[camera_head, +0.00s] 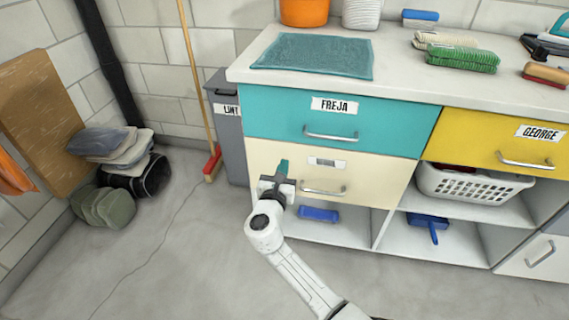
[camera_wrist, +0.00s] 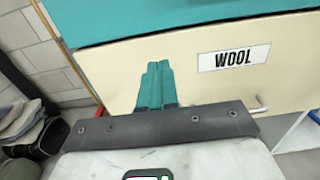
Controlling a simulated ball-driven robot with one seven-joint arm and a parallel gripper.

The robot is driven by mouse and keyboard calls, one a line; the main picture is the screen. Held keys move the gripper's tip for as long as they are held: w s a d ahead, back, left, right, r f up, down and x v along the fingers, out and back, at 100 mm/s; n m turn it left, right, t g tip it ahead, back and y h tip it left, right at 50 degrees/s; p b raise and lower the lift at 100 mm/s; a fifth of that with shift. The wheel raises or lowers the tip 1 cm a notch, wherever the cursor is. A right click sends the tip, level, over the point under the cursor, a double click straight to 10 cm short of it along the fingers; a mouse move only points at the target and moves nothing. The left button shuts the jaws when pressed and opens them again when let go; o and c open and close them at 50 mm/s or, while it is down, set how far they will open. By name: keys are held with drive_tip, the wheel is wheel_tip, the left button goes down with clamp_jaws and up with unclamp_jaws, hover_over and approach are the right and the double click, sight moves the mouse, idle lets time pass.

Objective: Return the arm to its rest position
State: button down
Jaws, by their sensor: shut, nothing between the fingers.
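My arm reaches up from the bottom of the head view. My gripper (camera_head: 283,165) has teal fingers and is in front of the left part of the cream drawer (camera_head: 262,158). In the wrist view my gripper (camera_wrist: 155,66) shows its two fingers side by side and touching, with nothing between them. The cream drawer (camera_wrist: 130,50) is labelled WOOL in the wrist view and looks closed. I cannot tell whether the fingertips touch its front. In the head view my gripper is left of the drawer's handle (camera_head: 323,190).
A closed teal drawer (camera_head: 280,122) labelled FREJA is above. A closed yellow drawer (camera_head: 480,145) and a white basket (camera_head: 470,184) are at right. A grey bin (camera_head: 228,125) and a broom (camera_head: 190,60) stand left of the cabinet.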

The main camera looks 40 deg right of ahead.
drive_tip(key=p+v, duration=0.1)
drive_tip(key=v, duration=0.7)
drive_tip(key=s+d+f+m+g+y, duration=0.2)
drive_tip(key=s+f+m+g, duration=0.15)
drive_tip(key=s+m, duration=0.4)
drive_tip(key=s+d+f+m+g+y, duration=0.2)
drive_tip(key=s+f+m+g, duration=0.15)
drive_tip(key=s+m, duration=0.4)
drive_tip(key=s+a+f+m+g+y, duration=0.1)
drive_tip(key=s+a+m+y, duration=0.35)
drive_tip(key=s, duration=0.25)
drive_tip(key=s+a+f+m+g+y, duration=0.1)
drive_tip(key=s+a+m+y, duration=0.35)
drive_tip(key=s, duration=0.35)
wheel_tip(320, 180, up, 20)
drive_tip(key=s+a+m+y+p, duration=0.1)
drive_tip(key=p, duration=1.9)
drive_tip(key=shift+s+a+r+m+g, duration=0.2)
drive_tip(key=shift+s+a+m+g, duration=0.1)
